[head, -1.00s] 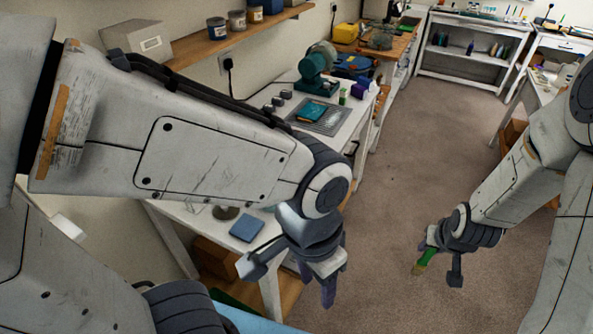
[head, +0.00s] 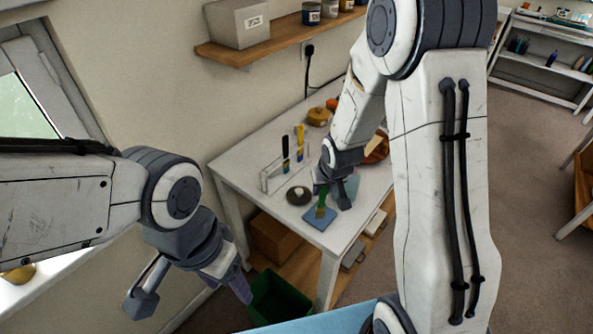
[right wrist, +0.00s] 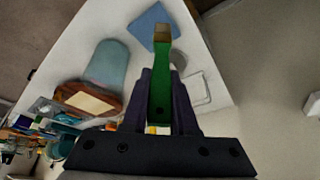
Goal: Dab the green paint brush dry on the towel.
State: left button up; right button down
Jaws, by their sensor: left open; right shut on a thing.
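The towel is a flat blue square (head: 320,219) at the near corner of the white table; it also shows at the top of the right wrist view (right wrist: 146,27). My right gripper (head: 334,194) is shut on the green paint brush (head: 322,198). In the right wrist view the brush's green handle (right wrist: 160,85) runs between the fingers, with its brown bristle end at the towel's edge. In the head view the bristles point down over the towel. I cannot tell whether they touch it. My left gripper (head: 237,280) is open and empty, left of the table's front.
A wire rack (head: 270,178) with upright brushes and a dark round dish (head: 299,195) stand behind the towel. A teal, see-through-looking object (right wrist: 108,65) is beside my right gripper. A green bin (head: 282,297) is below the table. A wooden shelf (head: 270,42) hangs above.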

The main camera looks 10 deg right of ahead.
jog(key=w+d+r, duration=0.2)
jog(key=w+r, duration=0.1)
jog(key=w, duration=0.1)
notch_tip(320, 180, down, 6)
jog(key=b, duration=0.5)
jog(key=shift+a+f+m+h+b, duration=0.15)
jog(key=shift+a+m+h+b, duration=0.15)
jog(key=shift+m+b, duration=0.1)
jog(key=shift+f+b, duration=0.55)
jog(key=shift+b, duration=0.05)
dwell(1.6)
jog(key=shift+r, duration=0.15)
notch_tip(320, 180, up, 7)
jog(key=p, duration=0.6)
